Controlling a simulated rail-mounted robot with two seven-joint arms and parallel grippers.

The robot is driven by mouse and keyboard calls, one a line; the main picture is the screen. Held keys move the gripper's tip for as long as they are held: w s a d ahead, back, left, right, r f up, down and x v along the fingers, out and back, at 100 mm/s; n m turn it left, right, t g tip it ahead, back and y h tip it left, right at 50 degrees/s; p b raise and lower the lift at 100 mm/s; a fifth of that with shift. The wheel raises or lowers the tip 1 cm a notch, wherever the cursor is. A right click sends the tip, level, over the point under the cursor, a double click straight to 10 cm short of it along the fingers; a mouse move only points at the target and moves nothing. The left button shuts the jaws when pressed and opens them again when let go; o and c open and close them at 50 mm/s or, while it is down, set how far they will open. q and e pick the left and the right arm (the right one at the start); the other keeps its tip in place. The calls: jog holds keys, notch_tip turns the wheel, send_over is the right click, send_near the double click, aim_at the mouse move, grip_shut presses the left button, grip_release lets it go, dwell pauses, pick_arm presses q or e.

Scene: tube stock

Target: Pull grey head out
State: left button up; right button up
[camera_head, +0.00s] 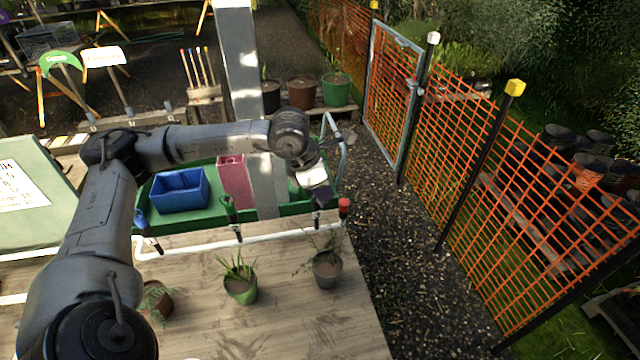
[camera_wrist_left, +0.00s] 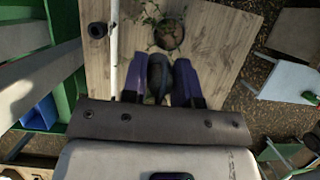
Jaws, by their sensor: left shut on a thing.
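My left gripper (camera_head: 318,206) reaches down over the far edge of the wooden table, at the white pipe (camera_head: 285,234). In the left wrist view its two fingers (camera_wrist_left: 161,84) are closed around a dark grey thing, which appears to be the grey head (camera_wrist_left: 158,80). The fingers hide most of it, and I cannot tell whether it is still seated at the pipe. A red head (camera_head: 344,204) stands just right of the gripper. A green head (camera_head: 228,205) and a blue head (camera_head: 141,219) stand farther left along the pipe. My right gripper is not in view.
On the wooden table (camera_head: 300,325) stand a grey pot (camera_head: 327,275) close in front of the gripper, a green pot (camera_head: 240,290) and a brown pot (camera_head: 160,307). A blue bin (camera_head: 180,192) sits behind the pipe. An orange mesh fence (camera_head: 470,170) is at right.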

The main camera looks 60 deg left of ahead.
pick_arm(q)
jog(key=shift+s+d+r, duration=0.2)
jog(key=shift+d+r, duration=0.05)
jog(key=shift+d, duration=0.15)
jog(key=shift+r, duration=0.2)
jog(key=shift+r, duration=0.15)
jog(key=shift+r+p, duration=1.6)
jog(key=shift+r, duration=0.55)
